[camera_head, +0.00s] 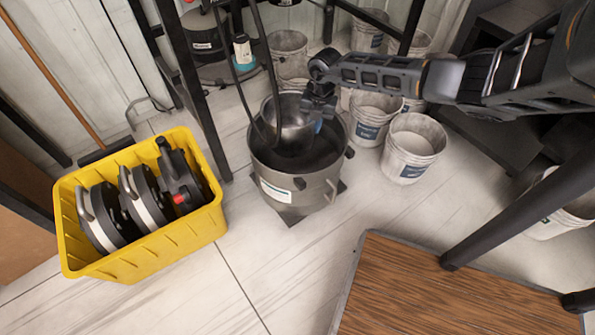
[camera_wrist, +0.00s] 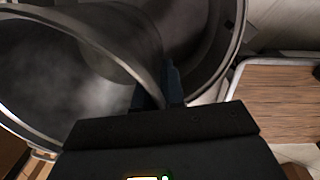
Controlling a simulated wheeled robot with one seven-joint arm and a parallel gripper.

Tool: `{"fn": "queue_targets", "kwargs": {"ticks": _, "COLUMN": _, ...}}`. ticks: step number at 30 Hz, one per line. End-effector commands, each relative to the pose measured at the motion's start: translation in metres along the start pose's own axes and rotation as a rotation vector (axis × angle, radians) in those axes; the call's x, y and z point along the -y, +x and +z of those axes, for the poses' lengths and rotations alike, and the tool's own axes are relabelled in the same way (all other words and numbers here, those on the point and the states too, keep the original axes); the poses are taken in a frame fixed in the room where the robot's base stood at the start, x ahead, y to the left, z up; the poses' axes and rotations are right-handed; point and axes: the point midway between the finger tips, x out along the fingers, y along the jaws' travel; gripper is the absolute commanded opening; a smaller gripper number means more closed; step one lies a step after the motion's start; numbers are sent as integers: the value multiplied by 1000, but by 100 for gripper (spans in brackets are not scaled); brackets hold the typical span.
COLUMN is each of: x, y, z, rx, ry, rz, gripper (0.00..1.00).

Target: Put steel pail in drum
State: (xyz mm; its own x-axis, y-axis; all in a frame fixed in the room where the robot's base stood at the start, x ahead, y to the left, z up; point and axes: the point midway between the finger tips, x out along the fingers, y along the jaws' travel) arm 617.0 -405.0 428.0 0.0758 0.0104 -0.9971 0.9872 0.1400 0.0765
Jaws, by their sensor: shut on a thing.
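The steel pail (camera_head: 288,126) is a shiny metal vessel at the mouth of the drum, tilted, with its lower part inside the drum's opening. The drum (camera_head: 301,192) is a grey round container with a pale label, standing on the floor. My gripper (camera_head: 318,112) is above the drum and shut on the pail's rim at its right side. In the wrist view the pail (camera_wrist: 60,75) fills the left, and its rim passes between my fingers (camera_wrist: 160,88). The drum's rim (camera_wrist: 236,60) curves behind it. The pail's underside is hidden.
A yellow crate (camera_head: 150,255) with black and silver devices stands left of the drum. Several white buckets (camera_head: 411,148) stand right and behind. Dark frame posts (camera_head: 200,90) and black hoses (camera_head: 240,75) are close to the drum. A wooden-topped platform (camera_head: 430,295) lies at front right.

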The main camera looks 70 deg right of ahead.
Motion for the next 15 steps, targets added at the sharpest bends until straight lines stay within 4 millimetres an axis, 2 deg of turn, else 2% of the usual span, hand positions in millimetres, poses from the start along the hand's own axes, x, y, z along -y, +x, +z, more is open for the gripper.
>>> {"fn": "queue_targets", "kwargs": {"ticks": 1, "x": 6, "y": 19, "z": 3, "rx": 4, "ry": 45, "rz": 2, "gripper": 0}}
{"fn": "queue_targets", "kwargs": {"ticks": 11, "x": 19, "y": 43, "z": 8, "rx": 14, "ry": 170, "rz": 3, "gripper": 0}}
{"fn": "queue_targets", "kwargs": {"ticks": 15, "x": 20, "y": 64, "z": 7, "rx": 13, "ry": 170, "rz": 2, "gripper": 0}}
